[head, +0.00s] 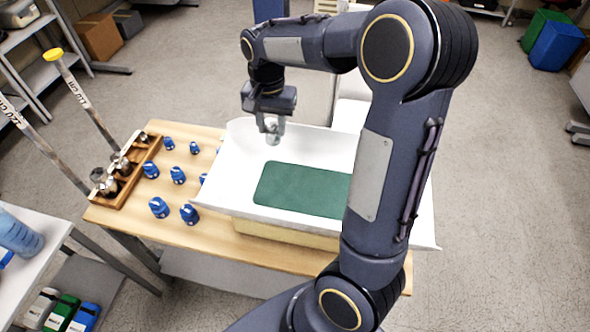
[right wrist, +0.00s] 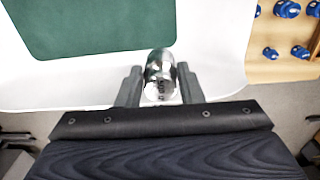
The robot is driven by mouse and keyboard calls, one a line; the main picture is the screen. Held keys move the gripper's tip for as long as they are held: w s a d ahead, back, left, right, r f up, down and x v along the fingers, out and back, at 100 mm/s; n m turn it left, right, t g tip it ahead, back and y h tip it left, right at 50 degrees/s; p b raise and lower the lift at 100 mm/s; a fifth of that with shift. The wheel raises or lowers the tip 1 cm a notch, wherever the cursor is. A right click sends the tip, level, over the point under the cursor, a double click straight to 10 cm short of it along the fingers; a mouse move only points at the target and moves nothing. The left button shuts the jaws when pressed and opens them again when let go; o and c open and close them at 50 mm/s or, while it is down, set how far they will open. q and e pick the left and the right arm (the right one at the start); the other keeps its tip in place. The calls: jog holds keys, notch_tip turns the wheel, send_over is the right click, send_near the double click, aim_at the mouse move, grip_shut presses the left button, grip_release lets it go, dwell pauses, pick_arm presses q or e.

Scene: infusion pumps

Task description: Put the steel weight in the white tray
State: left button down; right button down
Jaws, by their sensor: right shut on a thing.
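The steel weight (right wrist: 160,75) is a shiny metal cylinder. My right gripper (right wrist: 160,88) is shut on it, one finger on each side, in the right wrist view. In the head view my right gripper (head: 273,127) points down over the far left part of the white tray (head: 310,147), and the weight (head: 272,137) shows small between its fingers. I cannot tell whether the weight touches the tray. The tray has a green mat (head: 300,190) in it; the weight is beside the mat, not over it. My left gripper is not in view.
A wooden rack (head: 130,180) with several metal weights stands at the table's left edge. Several blue objects (head: 178,175) stand between the rack and the tray. My right arm hides the tray's right part. A side table with a blue bottle (head: 18,235) is at lower left.

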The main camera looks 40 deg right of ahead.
jog(key=s+f, duration=0.7)
jog(key=shift+s+a, duration=0.1)
jog(key=shift+s, duration=0.05)
jog(key=shift+f, duration=1.65)
jog(key=shift+s, duration=0.1)
jog(key=c, duration=1)
grip_release()
jog(key=shift+f, duration=0.1)
jog(key=shift+o, duration=0.2)
notch_tip(320, 180, up, 11)
jog(key=s+a+r+n+t+y, duration=0.3)
jog(key=s+a+n+t, duration=0.2)
jog(key=s, duration=0.8)
jog(key=a+n, duration=0.3)
jog(key=a, duration=0.2)
jog(key=shift+s+a+n+t+y+p, duration=0.2)
jog(key=shift+n+t+y+p, duration=0.1)
jog(key=shift+y+p, duration=0.1)
